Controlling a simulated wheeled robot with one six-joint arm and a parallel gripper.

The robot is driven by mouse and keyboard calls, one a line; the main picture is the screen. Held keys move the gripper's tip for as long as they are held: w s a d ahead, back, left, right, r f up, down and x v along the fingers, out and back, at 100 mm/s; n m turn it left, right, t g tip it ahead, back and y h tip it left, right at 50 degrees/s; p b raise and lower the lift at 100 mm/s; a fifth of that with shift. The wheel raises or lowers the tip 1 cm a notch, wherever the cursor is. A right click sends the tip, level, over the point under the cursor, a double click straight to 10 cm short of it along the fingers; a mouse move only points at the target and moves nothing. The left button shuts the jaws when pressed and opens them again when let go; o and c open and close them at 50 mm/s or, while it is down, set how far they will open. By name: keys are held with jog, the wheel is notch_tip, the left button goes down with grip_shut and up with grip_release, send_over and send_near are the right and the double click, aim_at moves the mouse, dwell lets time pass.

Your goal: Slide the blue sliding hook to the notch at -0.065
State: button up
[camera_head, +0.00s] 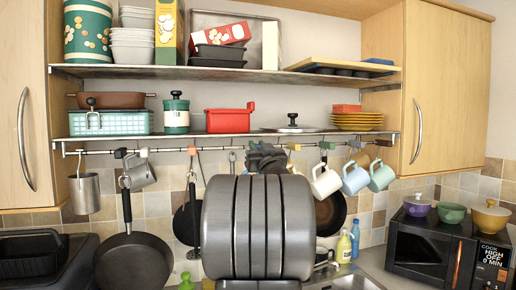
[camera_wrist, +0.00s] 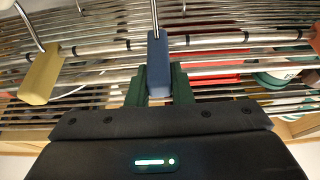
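The blue sliding hook (camera_wrist: 158,66) sits on the horizontal rail (camera_wrist: 104,47) in the wrist view, its thin metal rod running up to the top edge. My gripper's two green fingers (camera_wrist: 158,88) stand on either side of the blue block, with no clear gap, and appear shut on it. In the head view my gripper (camera_head: 265,157) is at the rail (camera_head: 222,148), just under the lower shelf. My arm hides the blue hook there. Dark bands show along the rail in the wrist view; no number marks the notch.
A yellow hook (camera_wrist: 42,73) is the nearest neighbour on the rail; it also shows right of my gripper in the head view (camera_head: 294,147). Mugs (camera_head: 326,181) hang further right. Pans (camera_head: 131,258) hang left. The lower shelf (camera_head: 230,135) is close above.

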jog(key=shift+s+a+f+b, duration=0.1)
jog(key=shift+s+a+b, duration=0.2)
jog(key=shift+a+b, duration=0.5)
jog(key=shift+s+a+f+b, duration=0.1)
jog(key=shift+s+a+b, duration=0.15)
jog(key=shift+a+b, duration=0.55)
jog(key=shift+s+a+b, duration=0.3)
jog(key=shift+a+b, duration=0.2)
jog(key=shift+a, duration=0.5)
grip_shut()
jog(key=shift+s+a+r+b, duration=0.2)
jog(key=shift+a+b, duration=0.1)
jog(key=shift+a, duration=0.25)
jog(key=o, duration=0.9)
grip_release()
jog(key=b+v, duration=0.3)
jog(key=v, duration=1)
jog(key=shift+s+d+f+b, duration=0.15)
jog(key=shift+s+d+b, duration=0.05)
jog(key=shift+s+b, duration=0.15)
jog(key=shift+w, duration=0.1)
